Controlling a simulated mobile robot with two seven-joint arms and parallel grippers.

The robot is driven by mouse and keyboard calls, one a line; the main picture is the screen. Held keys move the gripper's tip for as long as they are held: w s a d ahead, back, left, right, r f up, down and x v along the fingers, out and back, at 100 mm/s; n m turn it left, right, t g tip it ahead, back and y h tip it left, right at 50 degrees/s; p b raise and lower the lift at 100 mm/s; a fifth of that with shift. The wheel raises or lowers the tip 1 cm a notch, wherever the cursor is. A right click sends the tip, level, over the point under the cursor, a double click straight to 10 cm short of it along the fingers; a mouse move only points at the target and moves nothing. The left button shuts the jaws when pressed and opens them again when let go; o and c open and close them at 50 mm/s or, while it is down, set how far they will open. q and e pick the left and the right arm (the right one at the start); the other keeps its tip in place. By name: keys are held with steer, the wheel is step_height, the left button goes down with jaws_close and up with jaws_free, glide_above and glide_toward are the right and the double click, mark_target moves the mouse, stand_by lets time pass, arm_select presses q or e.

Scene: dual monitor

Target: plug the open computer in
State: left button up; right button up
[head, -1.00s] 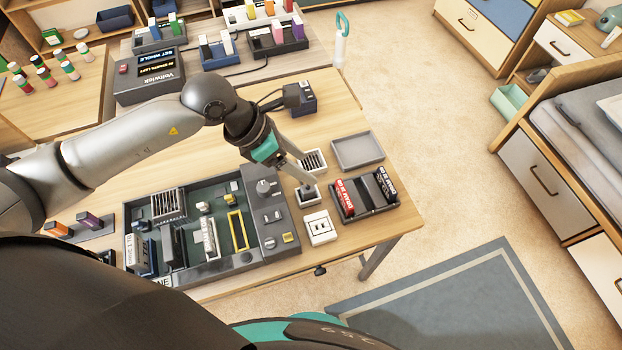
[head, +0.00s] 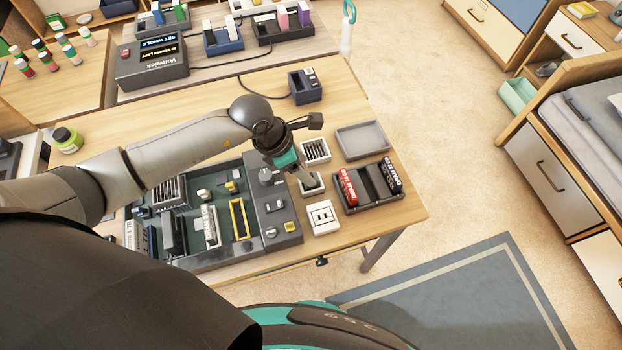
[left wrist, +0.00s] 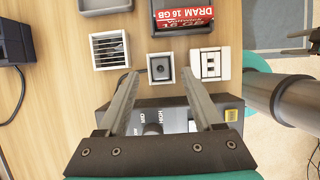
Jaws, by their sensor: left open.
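The open computer case (head: 272,203) lies at the front left of the table, parts showing inside, its control panel on the right side. A small white-rimmed square holder (head: 318,190) with a dark grey piece in it stands right of the case. It also shows in the left wrist view (left wrist: 151,78). A white block with dark slots (head: 322,222), like a socket, stands just in front of it, and also shows in the left wrist view (left wrist: 221,72). My left gripper (head: 311,183) is open over the holder, its fingers apart and empty.
A vented white block (head: 315,152) and an empty grey tray (head: 361,142) stand behind the holder. A black rack (head: 372,197) with a red DRAM box is close on the right. A small dark item (head: 321,262) is at the table's front edge.

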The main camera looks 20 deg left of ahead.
arm_select(q)
steer(key=x, duration=0.4)
steer(key=shift+s+a+f+b, duration=0.2)
steer(key=shift+f+b, duration=0.1)
steer(key=shift+b, duration=0.1)
jaws_close()
